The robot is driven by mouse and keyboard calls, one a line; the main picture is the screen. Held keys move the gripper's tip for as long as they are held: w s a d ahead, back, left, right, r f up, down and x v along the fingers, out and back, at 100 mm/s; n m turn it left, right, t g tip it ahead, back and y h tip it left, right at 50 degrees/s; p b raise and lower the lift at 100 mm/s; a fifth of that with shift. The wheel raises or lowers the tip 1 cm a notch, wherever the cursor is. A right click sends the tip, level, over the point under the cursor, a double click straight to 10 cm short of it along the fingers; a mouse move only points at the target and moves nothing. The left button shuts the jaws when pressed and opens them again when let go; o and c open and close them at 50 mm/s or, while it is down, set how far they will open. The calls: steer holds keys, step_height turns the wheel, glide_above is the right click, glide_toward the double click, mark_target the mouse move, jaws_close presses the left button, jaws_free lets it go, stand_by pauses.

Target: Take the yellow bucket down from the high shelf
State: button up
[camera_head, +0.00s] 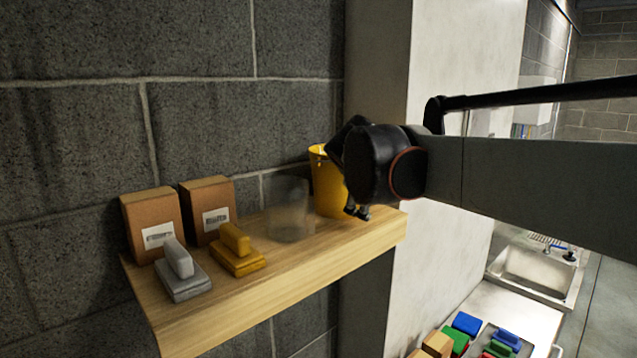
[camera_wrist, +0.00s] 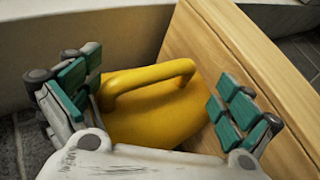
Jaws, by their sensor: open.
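The yellow bucket (camera_head: 327,186) stands on the wooden shelf (camera_head: 290,275), near the shelf's right end. My arm reaches in from the right and hides part of the bucket's right side. My gripper (camera_head: 357,211) is at the bucket's right side in the head view. In the wrist view, the bucket (camera_wrist: 150,122) and its curved yellow handle lie between the two green-padded fingers of my gripper (camera_wrist: 155,95). The fingers are spread apart. I cannot tell whether either finger touches the bucket.
A clear, see-through container (camera_head: 289,210) stands just left of the bucket. Farther left are a yellow pad block (camera_head: 238,262), a grey one (camera_head: 184,280) and two brown boxes (camera_head: 152,222). A pale wall (camera_head: 440,240) is right of the shelf. Colored blocks (camera_head: 467,324) and a sink (camera_head: 533,272) are below.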

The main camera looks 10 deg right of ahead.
steer(key=shift+x, duration=0.9)
steer(key=shift+c, duration=0.3)
steer(key=shift+s, duration=0.1)
steer(key=c, duration=0.9)
steer(key=shift+s, duration=0.15)
steer(key=c, duration=0.9)
jaws_close()
